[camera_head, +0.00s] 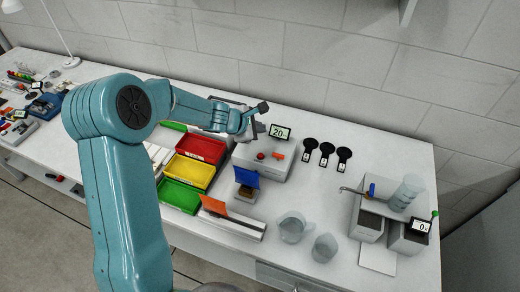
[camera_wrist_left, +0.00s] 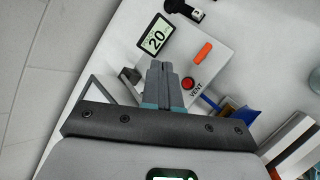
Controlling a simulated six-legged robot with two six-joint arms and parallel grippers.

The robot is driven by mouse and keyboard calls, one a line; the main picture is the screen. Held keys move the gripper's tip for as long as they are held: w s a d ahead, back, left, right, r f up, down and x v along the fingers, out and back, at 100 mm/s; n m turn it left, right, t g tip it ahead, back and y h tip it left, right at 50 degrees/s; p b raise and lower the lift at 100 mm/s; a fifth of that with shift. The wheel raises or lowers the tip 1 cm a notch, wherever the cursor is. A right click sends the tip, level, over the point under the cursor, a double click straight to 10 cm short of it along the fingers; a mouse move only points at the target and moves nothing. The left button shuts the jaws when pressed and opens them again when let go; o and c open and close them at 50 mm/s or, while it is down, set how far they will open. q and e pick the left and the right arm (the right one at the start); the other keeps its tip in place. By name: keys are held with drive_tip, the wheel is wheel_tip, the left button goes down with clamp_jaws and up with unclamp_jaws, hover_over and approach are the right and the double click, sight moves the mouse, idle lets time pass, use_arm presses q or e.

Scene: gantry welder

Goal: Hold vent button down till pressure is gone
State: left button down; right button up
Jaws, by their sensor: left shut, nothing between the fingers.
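The vent box (camera_head: 265,168) is a pale block on the bench with a red button (camera_head: 261,155) and an orange lever (camera_head: 278,156) on top. In the left wrist view the red button (camera_wrist_left: 188,83) sits beside the word VENT, with the orange lever (camera_wrist_left: 202,53) apart from it. The display (camera_head: 280,132) reads 20, and so does its wrist view image (camera_wrist_left: 156,36). My left gripper (camera_head: 243,131) is over the box's back left side; its closed, empty fingers (camera_wrist_left: 160,66) appear left of the button, apart from it in the picture. My right gripper is out of view.
Red (camera_head: 201,149), yellow (camera_head: 188,171) and green (camera_head: 180,196) bins stand left of the box. A blue panel (camera_head: 246,177) stands in front of it. Several black round-headed tags lie to the right. Clear beakers (camera_head: 292,227) stand nearer the front.

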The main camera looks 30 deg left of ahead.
use_arm(q)
drive_tip(key=b, duration=0.7)
hover_over(259, 157)
wheel_tip(259, 157, down, 8)
drive_tip(key=shift+f, duration=0.2)
drive_tip(key=shift+a+f, duration=0.1)
drive_tip(key=shift+f, duration=0.15)
drive_tip(key=shift+s+d+r, duration=0.1)
drive_tip(key=shift+d, duration=0.1)
drive_tip(key=shift+a, duration=0.15)
